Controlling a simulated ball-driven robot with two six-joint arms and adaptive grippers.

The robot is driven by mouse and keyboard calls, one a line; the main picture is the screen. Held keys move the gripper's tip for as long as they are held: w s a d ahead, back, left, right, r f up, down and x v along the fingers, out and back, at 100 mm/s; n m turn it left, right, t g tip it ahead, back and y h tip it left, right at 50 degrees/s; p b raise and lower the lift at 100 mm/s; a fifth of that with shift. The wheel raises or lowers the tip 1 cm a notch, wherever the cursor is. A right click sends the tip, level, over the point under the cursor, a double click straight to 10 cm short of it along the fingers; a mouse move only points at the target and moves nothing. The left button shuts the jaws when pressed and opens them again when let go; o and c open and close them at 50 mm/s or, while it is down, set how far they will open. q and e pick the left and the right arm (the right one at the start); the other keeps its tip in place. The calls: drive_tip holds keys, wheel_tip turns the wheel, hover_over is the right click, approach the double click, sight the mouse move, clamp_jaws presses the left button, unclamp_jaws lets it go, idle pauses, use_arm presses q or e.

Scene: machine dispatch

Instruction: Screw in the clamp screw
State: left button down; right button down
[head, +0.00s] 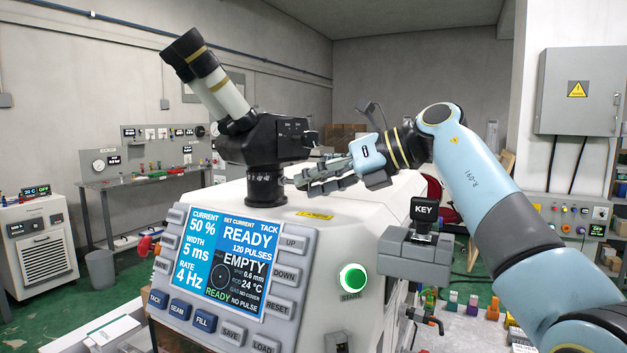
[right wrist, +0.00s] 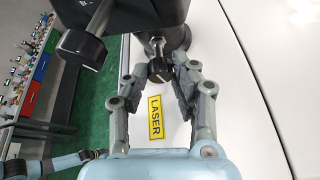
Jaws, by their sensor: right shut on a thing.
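The microscope head (head: 262,140), dark with twin eyepieces, stands on a black round column collar (head: 266,188) on top of the white laser machine (head: 390,200). My right gripper (head: 290,181) reaches in from the right at the collar. In the right wrist view its fingers (right wrist: 160,68) are shut on the small black clamp screw (right wrist: 160,72), which points out from the collar toward the gripper. How deep the screw sits in the collar cannot be told. My left gripper is not in view.
The machine's front has a lit screen (head: 228,257) and a green start button (head: 352,278). A KEY block (head: 424,215) stands right of the machine's top. A yellow LASER label (right wrist: 155,117) lies below my fingers. The microscope's overhanging parts (right wrist: 100,30) are close above.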

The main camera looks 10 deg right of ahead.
idle(0.3)
drive_tip(key=c, duration=1.1)
unclamp_jaws()
drive_tip(key=shift+d, duration=0.1)
drive_tip(key=v, duration=1.2)
drive_tip(key=shift+f, duration=0.1)
drive_tip(key=shift+c, duration=0.3)
